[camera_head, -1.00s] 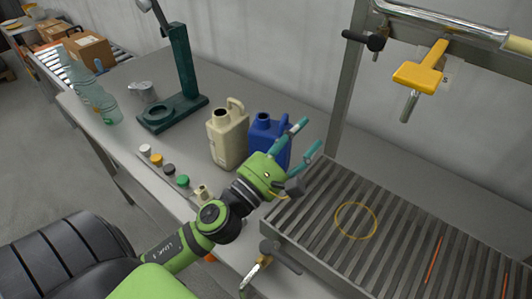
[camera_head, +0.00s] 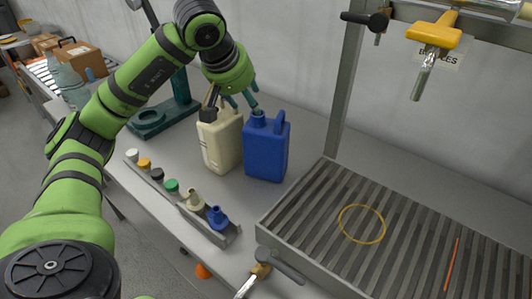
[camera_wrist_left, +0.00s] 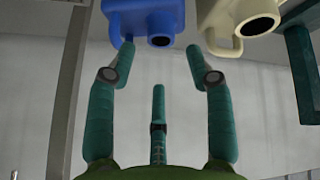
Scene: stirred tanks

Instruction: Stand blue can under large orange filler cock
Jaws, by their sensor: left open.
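The blue can (camera_head: 266,147) stands upright on the bench, just left of the slatted grate, its open neck and handle on top. It also shows at the top of the left wrist view (camera_wrist_left: 145,20). My left gripper (camera_head: 241,101) is open and empty, above and behind the two cans; in the wrist view its fingertips (camera_wrist_left: 160,48) spread below the blue can, whose far end is cut off. Whether a finger touches it I cannot tell. The large orange filler cock (camera_head: 436,32) hangs from the frame at upper right, its metal spout pointing down over the grate. My right gripper is not in view.
A cream can (camera_head: 220,142) stands close left of the blue can. Several caps (camera_head: 171,186) sit in a rack in front. The grate (camera_head: 325,212) carries a yellow ring (camera_head: 362,223) and a red line; it is otherwise clear. A frame post (camera_head: 346,85) rises behind the grate's left end.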

